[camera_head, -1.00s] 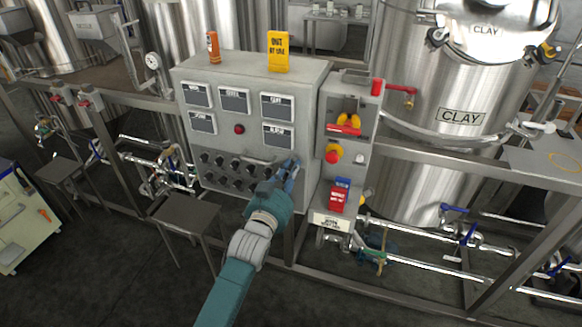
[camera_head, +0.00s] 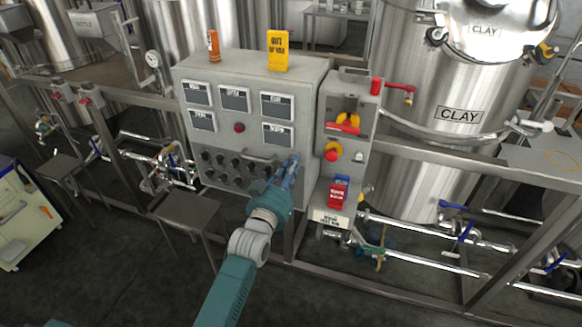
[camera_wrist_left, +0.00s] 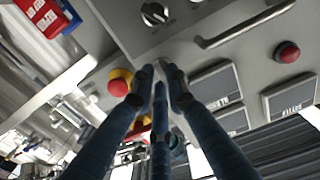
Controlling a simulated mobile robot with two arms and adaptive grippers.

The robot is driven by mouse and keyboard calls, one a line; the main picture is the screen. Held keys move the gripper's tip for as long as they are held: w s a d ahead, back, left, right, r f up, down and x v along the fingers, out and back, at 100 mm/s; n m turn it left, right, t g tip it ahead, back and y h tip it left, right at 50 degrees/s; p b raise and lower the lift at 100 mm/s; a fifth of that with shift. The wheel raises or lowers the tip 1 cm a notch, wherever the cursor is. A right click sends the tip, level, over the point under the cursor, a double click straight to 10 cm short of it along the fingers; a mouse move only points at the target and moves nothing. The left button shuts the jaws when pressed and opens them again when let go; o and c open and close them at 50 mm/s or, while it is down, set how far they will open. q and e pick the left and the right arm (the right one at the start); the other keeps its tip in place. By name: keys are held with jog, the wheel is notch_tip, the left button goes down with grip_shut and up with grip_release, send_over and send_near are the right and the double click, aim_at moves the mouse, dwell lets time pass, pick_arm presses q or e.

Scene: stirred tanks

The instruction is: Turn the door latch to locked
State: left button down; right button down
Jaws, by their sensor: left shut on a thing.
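The grey control cabinet (camera_head: 250,178) stands in the middle of the head view, with meters, a red button and rows of black knobs on its door. My left gripper (camera_head: 291,163) is at the right side of the door, right of the knobs. In the left wrist view its blue fingers (camera_wrist_left: 161,75) come together against the panel. It is shut on the door latch, which the fingers hide; I cannot tell its angle. The door's bar handle (camera_wrist_left: 245,27) is beside the fingers. My right gripper is not in view.
Right of the cabinet is a narrower box with a red emergency button (camera_head: 332,152) on yellow, and red and blue tags (camera_head: 339,193) below it. Steel pipes run low at right.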

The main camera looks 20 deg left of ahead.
pick_arm(q)
jog(key=c, duration=1.7)
grip_release()
jog(key=shift+s, duration=0.1)
jog(key=s, duration=1.2)
jog(key=shift+a, duration=0.2)
jog(key=shift+w, duration=0.1)
